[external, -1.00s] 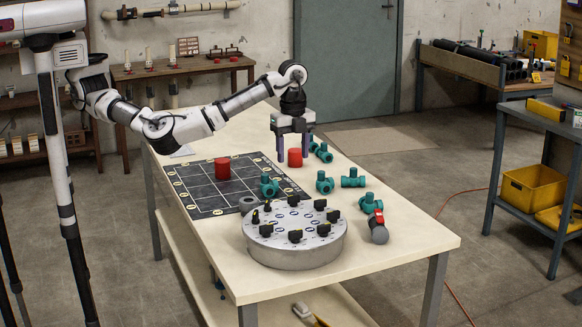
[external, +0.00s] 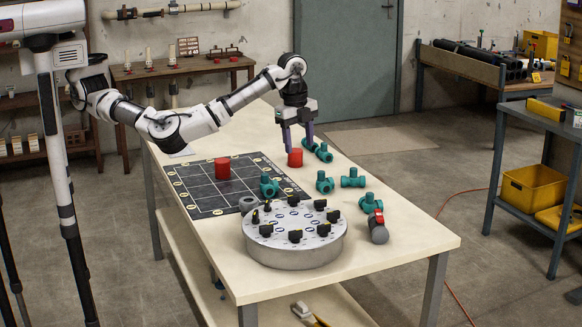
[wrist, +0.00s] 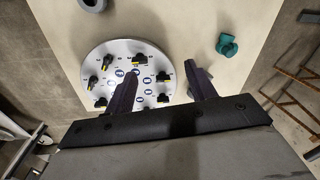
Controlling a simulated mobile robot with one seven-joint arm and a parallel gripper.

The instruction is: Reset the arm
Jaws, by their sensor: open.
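My gripper (external: 298,147) is open and empty, pointing down over the table in the external view. Its fingertips are at or just above the top of a red cylinder (external: 295,159), which stands upright on the table; I cannot tell the exact gap. A second red cylinder (external: 222,168) stands on the dark grid mat (external: 207,201). In the wrist view the two dark fingers (wrist: 164,88) are spread apart with nothing between them; the round panel lies beyond. The red cylinders do not show there.
The round panel (external: 293,258) with black knobs sits at the table's near end. Several teal fittings (external: 352,179) lie around it and the mat. The space above the table is clear.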

